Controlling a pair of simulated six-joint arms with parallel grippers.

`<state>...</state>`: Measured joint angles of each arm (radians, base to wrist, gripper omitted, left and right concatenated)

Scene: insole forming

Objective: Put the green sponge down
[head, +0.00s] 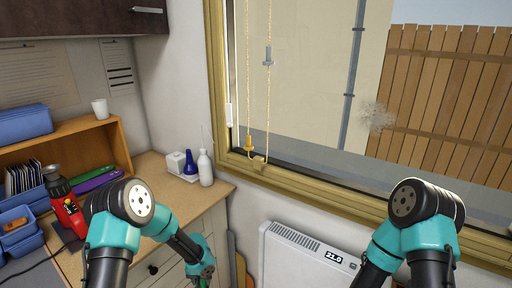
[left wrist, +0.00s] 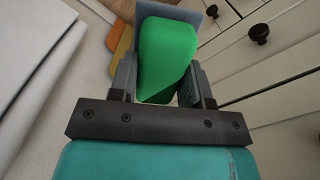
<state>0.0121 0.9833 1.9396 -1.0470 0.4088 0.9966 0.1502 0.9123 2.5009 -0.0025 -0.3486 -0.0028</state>
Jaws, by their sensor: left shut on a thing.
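The green sponge (left wrist: 164,55) is between the fingers of my left gripper (left wrist: 164,85) in the left wrist view, and the gripper is shut on it. In the head view my left gripper (head: 203,272) is low, in front of the drawer cabinet and below the worktop (head: 168,182). The sponge cannot be made out clearly there. My right arm comes in at the lower right of the head view, but its gripper is out of the frame.
A white heater (head: 300,258) is on the wall right of the cabinet. Two bottles, one white (head: 206,168) and one blue (head: 190,162), stand at the worktop's back. A red tool (head: 66,205) stands at the left. Cabinet drawers with dark knobs (left wrist: 257,33) are close to my left gripper.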

